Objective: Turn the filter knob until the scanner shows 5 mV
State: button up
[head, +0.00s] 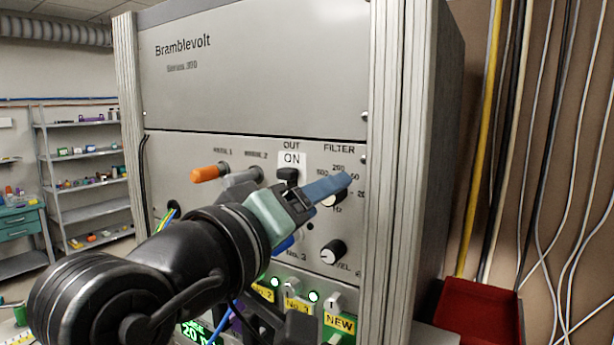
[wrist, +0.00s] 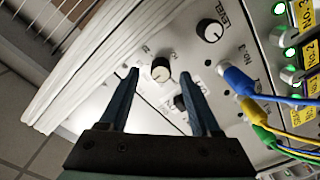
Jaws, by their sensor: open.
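The filter knob (head: 333,200) is on the grey front panel under the FILTER label. My blue fingers partly hide it in the head view. In the wrist view the knob (wrist: 160,70), black with a pale face, shows between the fingertips, with gaps at both sides. My gripper (head: 340,183) is open in front of the panel. Its two fingers also show in the wrist view (wrist: 160,73). A green-lit display (head: 193,330) at the bottom of the head view seems to read 20; its unit is cut off by my arm.
A level knob (head: 333,251) sits below the filter knob. Blue, yellow and green plugs (wrist: 240,82) stick out of the panel. A red bin (head: 480,315) stands at right.

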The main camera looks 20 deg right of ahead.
jog(key=shift+x, duration=0.85)
jog(key=shift+c, duration=0.2)
grip_shut()
